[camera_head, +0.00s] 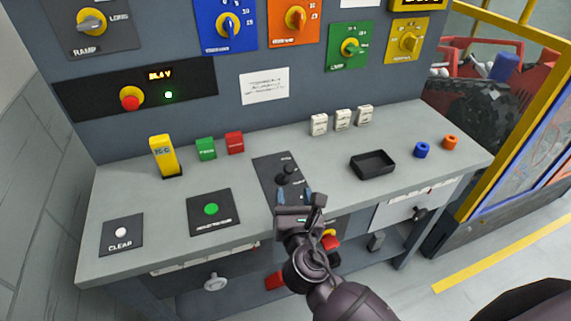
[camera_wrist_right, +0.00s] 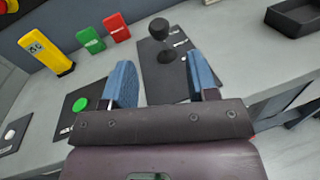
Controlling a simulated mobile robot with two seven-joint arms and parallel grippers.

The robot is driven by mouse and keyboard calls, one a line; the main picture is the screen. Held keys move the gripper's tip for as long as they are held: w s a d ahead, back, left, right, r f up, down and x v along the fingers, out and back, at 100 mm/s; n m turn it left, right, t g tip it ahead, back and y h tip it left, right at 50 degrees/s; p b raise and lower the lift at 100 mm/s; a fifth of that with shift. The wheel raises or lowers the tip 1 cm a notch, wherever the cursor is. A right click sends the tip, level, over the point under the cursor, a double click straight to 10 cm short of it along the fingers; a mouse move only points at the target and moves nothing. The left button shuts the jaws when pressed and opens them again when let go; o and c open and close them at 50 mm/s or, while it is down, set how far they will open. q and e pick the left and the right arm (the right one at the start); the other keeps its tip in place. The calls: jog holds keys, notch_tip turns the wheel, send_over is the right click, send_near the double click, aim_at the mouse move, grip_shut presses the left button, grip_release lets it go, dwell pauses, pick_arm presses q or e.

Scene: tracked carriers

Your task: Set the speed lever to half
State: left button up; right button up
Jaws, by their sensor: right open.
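The speed lever (camera_head: 286,172) has a dark round knob and stands on a black plate (camera_head: 268,169) at the middle of the grey console. In the right wrist view the lever knob (camera_wrist_right: 159,29) shows beyond the fingertips, on its short stem. My right gripper (camera_head: 294,195) is open and empty at the front part of the plate, on the near side of the lever and apart from it. Its two blue fingers also show in the right wrist view (camera_wrist_right: 163,82). The small markings on the plate are too blurred to read. My left gripper is not in view.
A green button panel (camera_head: 211,210) lies left of the lever plate. A black tray (camera_head: 372,166) stands to its right. A yellow block (camera_head: 162,155), green block (camera_head: 205,149) and red block (camera_head: 235,142) stand behind left. The console between plate and tray is clear.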

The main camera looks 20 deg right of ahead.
aim_at(288, 165)
jog(key=w, duration=0.3)
jog(key=w+d, duration=0.1)
jog(key=w, duration=0.3)
jog(key=w+d, duration=0.1)
jog(key=w, duration=0.2)
jog(key=shift+w, duration=0.15)
grip_shut()
